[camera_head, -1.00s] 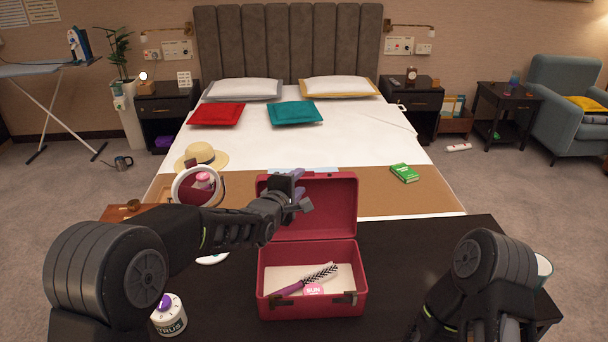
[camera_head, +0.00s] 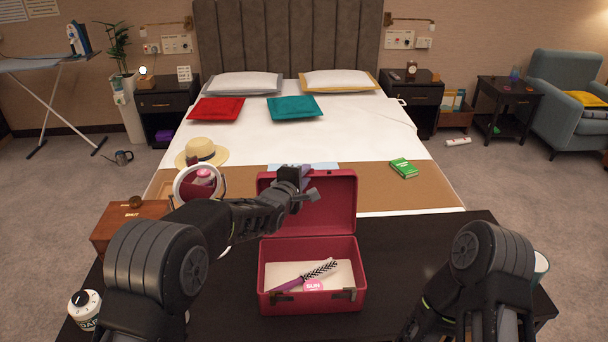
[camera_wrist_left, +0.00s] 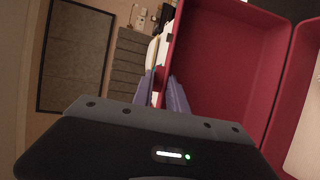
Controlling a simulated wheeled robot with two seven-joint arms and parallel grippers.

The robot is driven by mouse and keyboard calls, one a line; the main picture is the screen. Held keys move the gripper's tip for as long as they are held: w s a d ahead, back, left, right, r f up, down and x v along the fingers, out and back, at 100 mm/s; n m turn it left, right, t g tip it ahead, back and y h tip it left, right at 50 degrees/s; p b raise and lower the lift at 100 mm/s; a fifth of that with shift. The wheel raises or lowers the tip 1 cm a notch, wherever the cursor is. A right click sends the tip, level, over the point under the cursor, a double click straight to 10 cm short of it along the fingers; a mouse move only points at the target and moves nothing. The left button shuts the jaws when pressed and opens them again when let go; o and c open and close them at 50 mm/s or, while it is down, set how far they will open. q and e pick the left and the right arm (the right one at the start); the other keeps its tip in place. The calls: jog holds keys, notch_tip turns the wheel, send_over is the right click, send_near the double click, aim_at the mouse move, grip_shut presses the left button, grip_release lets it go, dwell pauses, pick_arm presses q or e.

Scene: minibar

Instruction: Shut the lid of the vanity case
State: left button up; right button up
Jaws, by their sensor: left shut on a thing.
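The red vanity case (camera_head: 263,280) stands open on the dark table in front of me. Its lid (camera_head: 332,208) stands up at the back, tilted slightly away. A purple-handled brush (camera_head: 305,278) and a pink label marked SUN (camera_head: 313,286) show inside. My left gripper (camera_head: 304,174) is at the lid's upper left edge. In the left wrist view its two purple-grey fingers (camera_wrist_left: 164,92) are shut on the lid's wall (camera_wrist_left: 215,70), one finger inside the lid and one outside. My right arm is folded at the right; its gripper is not in view.
A wooden box (camera_head: 115,232), a round mirror (camera_head: 181,187) and a white jar with a black cap (camera_head: 84,309) are left of the case. The bed with a straw hat (camera_head: 202,152) and green book (camera_head: 403,168) lies behind.

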pick_arm(q)
jog(key=shift+r, duration=0.15)
grip_shut()
jog(key=shift+w+r, duration=0.1)
jog(key=shift+r, duration=0.05)
dwell(0.5)
jog(key=s+f+m+t+h+b, duration=0.1)
jog(key=s+t+b, duration=0.5)
jog(key=b, duration=2.9)
jog(key=shift+s+m+h, duration=0.8)
jog(key=shift+s+m, duration=0.2)
jog(key=shift+s, duration=2.1)
jog(key=shift+f, duration=0.1)
jog(key=o, duration=0.6)
grip_release()
